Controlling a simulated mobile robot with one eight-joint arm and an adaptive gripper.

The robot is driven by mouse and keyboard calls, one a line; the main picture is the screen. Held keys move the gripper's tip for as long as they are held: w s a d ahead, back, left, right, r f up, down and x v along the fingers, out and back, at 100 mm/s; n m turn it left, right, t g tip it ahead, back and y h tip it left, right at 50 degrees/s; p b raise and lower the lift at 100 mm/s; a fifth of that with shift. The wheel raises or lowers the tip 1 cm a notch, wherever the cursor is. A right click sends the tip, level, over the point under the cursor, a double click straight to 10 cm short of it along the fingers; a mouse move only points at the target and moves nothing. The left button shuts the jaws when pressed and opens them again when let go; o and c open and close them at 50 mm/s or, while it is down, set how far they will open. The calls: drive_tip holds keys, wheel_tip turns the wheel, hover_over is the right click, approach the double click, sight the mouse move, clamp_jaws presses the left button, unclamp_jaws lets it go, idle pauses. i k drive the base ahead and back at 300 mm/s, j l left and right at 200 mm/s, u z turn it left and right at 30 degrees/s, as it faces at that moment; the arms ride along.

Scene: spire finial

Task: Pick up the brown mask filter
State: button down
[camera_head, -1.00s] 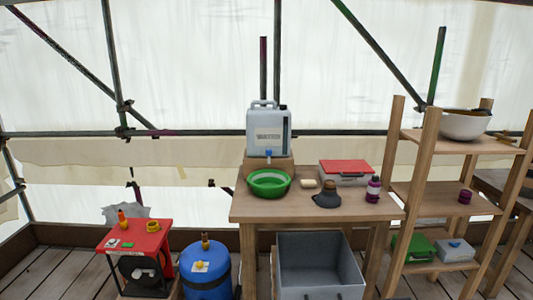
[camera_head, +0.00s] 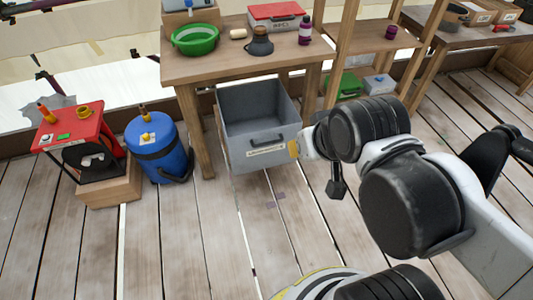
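On the wooden table, a dark grey mask-like piece (camera_head: 259,46) sits with a brown cylindrical filter (camera_head: 260,32) on top of it. It stands between a small cream block and a purple bottle. My arm, in white and black links, fills the right and lower right of the view. It is well in front of the table and apart from the filter. The fingers of my gripper cannot be made out clearly, and I see nothing held.
On the table are a green bowl (camera_head: 195,40), a red-lidded case (camera_head: 276,16) and the purple bottle (camera_head: 305,30). A grey bin (camera_head: 265,155) stands at the table's front. A blue tank (camera_head: 158,150) and a red-topped unit (camera_head: 70,128) are at left. Front-left floor is clear.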

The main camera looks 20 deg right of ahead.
sight(260, 31)
drive_tip(key=i+j+z, duration=1.15)
drive_tip(key=k, duration=0.1)
